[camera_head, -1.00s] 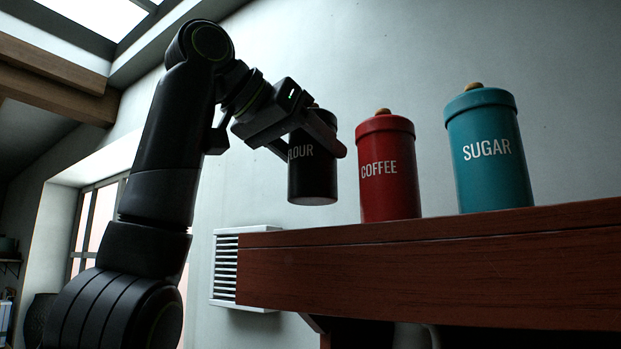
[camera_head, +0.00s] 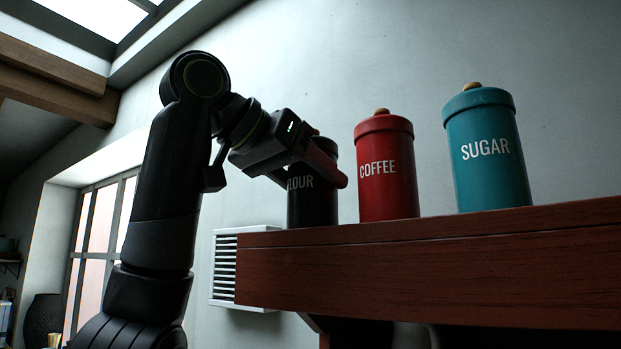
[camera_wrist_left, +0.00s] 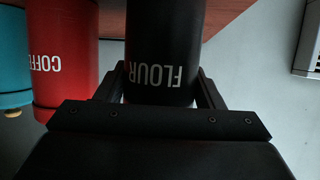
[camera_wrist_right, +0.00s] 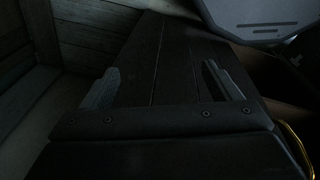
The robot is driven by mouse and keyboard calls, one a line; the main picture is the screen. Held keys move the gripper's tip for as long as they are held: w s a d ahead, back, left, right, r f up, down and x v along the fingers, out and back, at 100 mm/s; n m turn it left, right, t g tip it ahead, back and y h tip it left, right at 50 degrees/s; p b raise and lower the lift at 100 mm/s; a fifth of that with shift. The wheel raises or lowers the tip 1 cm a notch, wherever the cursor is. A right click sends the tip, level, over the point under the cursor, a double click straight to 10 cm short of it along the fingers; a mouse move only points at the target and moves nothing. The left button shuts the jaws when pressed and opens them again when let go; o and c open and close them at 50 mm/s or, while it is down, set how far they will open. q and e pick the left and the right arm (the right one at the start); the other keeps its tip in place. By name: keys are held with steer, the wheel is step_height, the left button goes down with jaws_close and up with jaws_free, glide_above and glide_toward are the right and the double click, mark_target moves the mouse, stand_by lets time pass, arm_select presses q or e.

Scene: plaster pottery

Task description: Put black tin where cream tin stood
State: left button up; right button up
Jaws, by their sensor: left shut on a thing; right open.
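The black tin (camera_head: 312,205), lettered FLOUR, is upright at the left end of the wooden shelf in the head view. Its base meets the line of the shelf's top edge; whether it bears on the shelf I cannot tell. My left gripper (camera_head: 322,178) is shut around its upper body, and the left wrist view shows the tin (camera_wrist_left: 163,45) between both fingers. No cream tin is in view. My right gripper (camera_wrist_right: 165,85) is open and empty in the dark right wrist view, over planks.
The red COFFEE tin (camera_head: 387,185) stands close to the right of the black tin. The teal SUGAR tin (camera_head: 487,165) stands further right on the wooden shelf (camera_head: 430,270). A white wall vent (camera_head: 225,270) is behind the shelf's left end.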

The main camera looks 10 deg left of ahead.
arm_select(q)
steer(key=o, duration=1)
steer(key=shift+f, duration=0.1)
steer(key=shift+r+p, duration=0.3)
steer(key=shift+p, duration=0.05)
steer(key=b+v, duration=0.1)
steer(key=v, duration=0.2)
steer(key=b+v, duration=0.3)
steer(key=v, duration=0.2)
steer(key=shift+s+a+f+b, duration=0.2)
steer(key=shift+s+a+b, duration=0.1)
steer(key=shift+b, duration=0.1)
steer(key=b+v, duration=0.1)
steer(key=v, duration=0.2)
steer(key=shift+s+a+r+b, duration=0.15)
steer(key=shift+r+b, duration=0.1)
steer(key=shift+b, duration=0.05)
